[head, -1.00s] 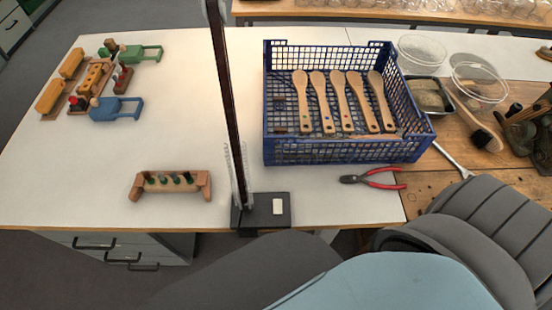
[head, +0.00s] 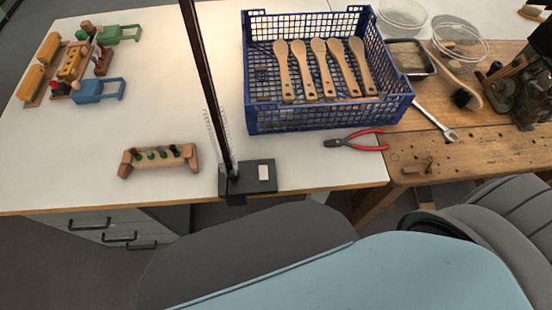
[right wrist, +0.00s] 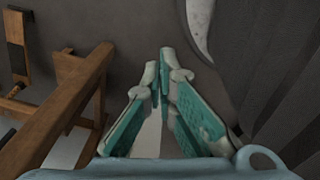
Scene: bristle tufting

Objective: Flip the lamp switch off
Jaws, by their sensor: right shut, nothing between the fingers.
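The lamp is a tall dark post (head: 205,85) rising from a black base (head: 238,186) at the front edge of the white table. A white rocker switch (head: 264,173) sits on the right part of that base. Which way it is tipped is too small to tell. The lamp head is out of view. My right gripper (right wrist: 160,65) shows in the right wrist view, its green-padded fingers shut and empty, away from the switch. Neither gripper shows in the head view.
A blue crate (head: 325,118) with several wooden brush handles stands behind the lamp. Red-handled pliers (head: 358,140) lie to the right of the base. A wooden rack (head: 158,159) stands to its left. A grey chair (head: 500,215) is at the right front.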

